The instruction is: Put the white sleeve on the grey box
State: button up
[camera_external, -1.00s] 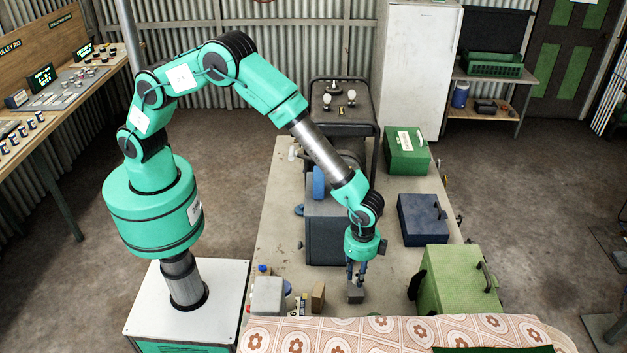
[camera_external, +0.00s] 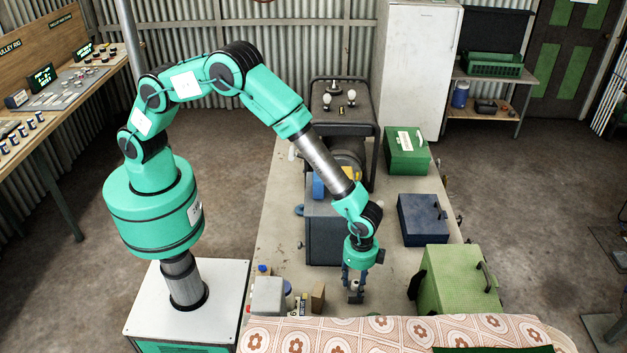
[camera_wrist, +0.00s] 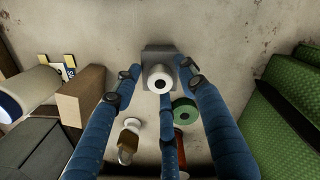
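The white sleeve (camera_wrist: 159,79) stands upright on the grey box (camera_wrist: 159,55), its dark round hole facing the wrist camera. In the outside view the sleeve (camera_external: 355,285) shows as a small pale piece on top of the grey box (camera_external: 355,298). My gripper (camera_wrist: 160,78) has its blue fingers spread around the sleeve, with gaps visible at its left and right. In the outside view my gripper (camera_external: 355,282) points down over the box. The third finger covers the sleeve's near side, so contact there cannot be told.
A green ring (camera_wrist: 185,110) and a small white-and-brown item (camera_wrist: 129,140) lie near the fingers. A brown block (camera_wrist: 82,95) and a white container (camera_wrist: 30,92) stand left. The green case (camera_external: 458,280) stands right. Bare bench (camera_external: 395,275) lies between box and case.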

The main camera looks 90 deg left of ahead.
jog(key=shift+r, duration=0.1)
notch_tip(320, 180, up, 12)
jog(key=shift+p, duration=0.3)
dwell(0.6)
jog(key=shift+r, duration=0.15)
dwell(0.4)
notch_tip(320, 180, up, 16)
jog(key=n+t, duration=0.1)
jog(key=n, duration=0.1)
send_over(357, 282)
jog(key=s+a, duration=0.5)
jog(key=a, duration=0.4)
jog(key=s+a+r+n+t, duration=0.2)
jog(key=s+a+r, duration=0.7)
jog(key=r, duration=0.4)
jog(key=s+a+r+n+t, duration=0.1)
jog(key=s+a, duration=0.3)
jog(key=s, duration=0.5)
jog(key=s+a+r+n, duration=0.2)
jog(key=s+a, duration=0.3)
jog(key=s, duration=0.5)
jog(key=s+a+r+n+t, duration=0.1)
jog(key=s+a, duration=0.3)
jog(key=s, duration=0.6)
jog(key=shift+s+a+r+n+t, duration=0.25)
jog(key=shift+r+n, duration=0.25)
jog(key=shift+r, duration=0.4)
